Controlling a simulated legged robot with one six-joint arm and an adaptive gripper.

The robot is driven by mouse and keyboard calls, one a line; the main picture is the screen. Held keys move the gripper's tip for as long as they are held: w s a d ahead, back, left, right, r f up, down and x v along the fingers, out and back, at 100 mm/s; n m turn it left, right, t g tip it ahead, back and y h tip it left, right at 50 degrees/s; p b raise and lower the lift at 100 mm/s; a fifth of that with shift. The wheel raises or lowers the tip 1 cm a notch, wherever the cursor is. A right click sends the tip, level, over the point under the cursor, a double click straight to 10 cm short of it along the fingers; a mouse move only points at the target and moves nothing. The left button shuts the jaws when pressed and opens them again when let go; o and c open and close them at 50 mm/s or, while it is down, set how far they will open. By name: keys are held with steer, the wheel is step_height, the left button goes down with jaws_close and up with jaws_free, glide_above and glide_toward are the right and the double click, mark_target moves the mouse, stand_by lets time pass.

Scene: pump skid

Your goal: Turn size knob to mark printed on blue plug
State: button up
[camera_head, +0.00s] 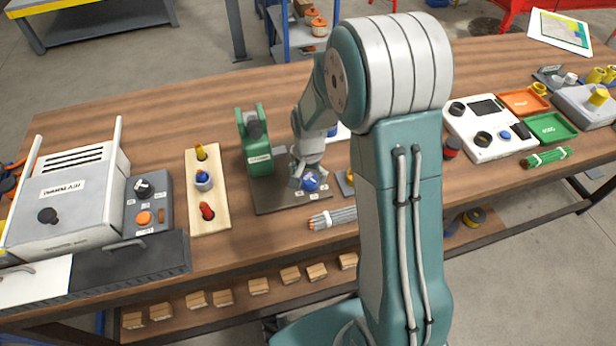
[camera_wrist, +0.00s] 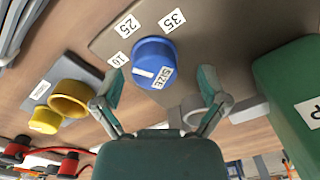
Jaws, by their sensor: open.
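The blue size knob (camera_head: 310,182) sits on a dark plate (camera_head: 268,200) in front of the green machine. In the wrist view the knob (camera_wrist: 154,62) reads SIZE and has a white pointer line on its left side, towards the 10 mark (camera_wrist: 119,59). The 25 mark (camera_wrist: 126,26) and 35 mark (camera_wrist: 173,20) lie above it. My gripper (camera_wrist: 160,76) is open, its fingers on either side of the knob with gaps visible. The blue plug (camera_head: 203,178) stands in a pale wooden board (camera_head: 222,200); its printed mark is too small to read.
The green machine (camera_head: 255,140) stands close behind the plate. A yellow plug (camera_head: 200,152) and a red plug (camera_head: 207,211) share the board. A bundle of grey rods (camera_head: 332,217) lies in front right. My arm hides part of the table.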

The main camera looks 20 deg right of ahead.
steer(key=shift+f, duration=0.45)
steer(key=shift+d, duration=0.4)
steer(key=c, duration=1.1)
steer(key=shift+a, duration=0.15)
steer(key=shift+c, duration=0.2)
steer(key=shift+f+n, duration=0.1)
steer(key=shift+n, duration=0.2)
steer(key=shift+s+n, duration=0.15)
steer(key=shift+n, duration=2.45)
